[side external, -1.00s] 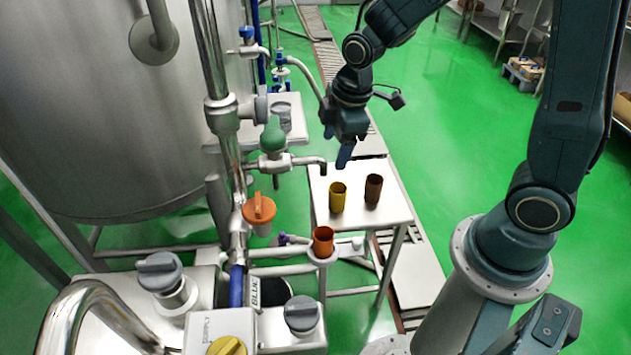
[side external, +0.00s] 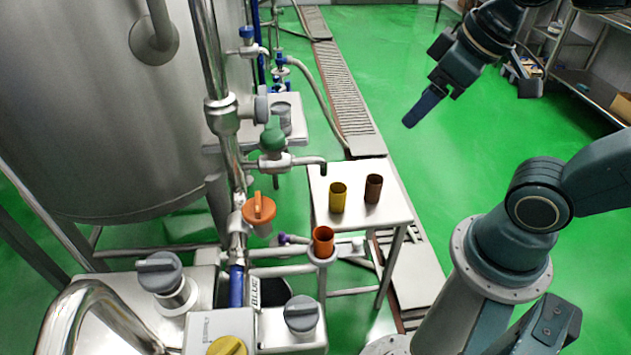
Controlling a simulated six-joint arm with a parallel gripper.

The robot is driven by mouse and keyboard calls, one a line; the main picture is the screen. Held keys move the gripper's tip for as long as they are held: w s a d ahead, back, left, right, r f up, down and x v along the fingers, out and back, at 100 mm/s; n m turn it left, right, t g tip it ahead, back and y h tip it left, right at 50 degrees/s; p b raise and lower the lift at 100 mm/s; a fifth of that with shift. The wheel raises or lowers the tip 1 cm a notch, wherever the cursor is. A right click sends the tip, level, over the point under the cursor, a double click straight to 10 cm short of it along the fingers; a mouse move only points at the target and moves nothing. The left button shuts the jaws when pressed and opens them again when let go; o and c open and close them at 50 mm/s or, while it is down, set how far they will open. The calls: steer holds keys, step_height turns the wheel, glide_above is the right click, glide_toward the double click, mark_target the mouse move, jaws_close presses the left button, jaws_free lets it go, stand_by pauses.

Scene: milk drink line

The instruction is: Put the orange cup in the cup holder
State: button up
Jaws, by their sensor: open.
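The orange cup (side external: 323,240) stands upright in the cup holder (side external: 322,260), a pale ring on the pipework in front of the small table. Its open mouth faces up, and the holder surrounds its lower part. My gripper (side external: 412,121) is up at the right, well away from the cup, over the green floor. It is open, and nothing shows in it. Its fingers overlap in this view.
A yellow cup (side external: 338,198) and a brown cup (side external: 374,189) stand on the small metal table (side external: 392,212). A spout (side external: 318,162) reaches over the table's left side. Pipes with an orange-handled valve (side external: 259,208) and a large steel tank (side external: 100,110) fill the left. Green floor lies open behind the table.

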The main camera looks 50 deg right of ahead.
steer(key=shift+s+r+m, duration=0.25)
steer(key=shift+s+m, duration=0.25)
steer(key=shift+s, duration=0.5)
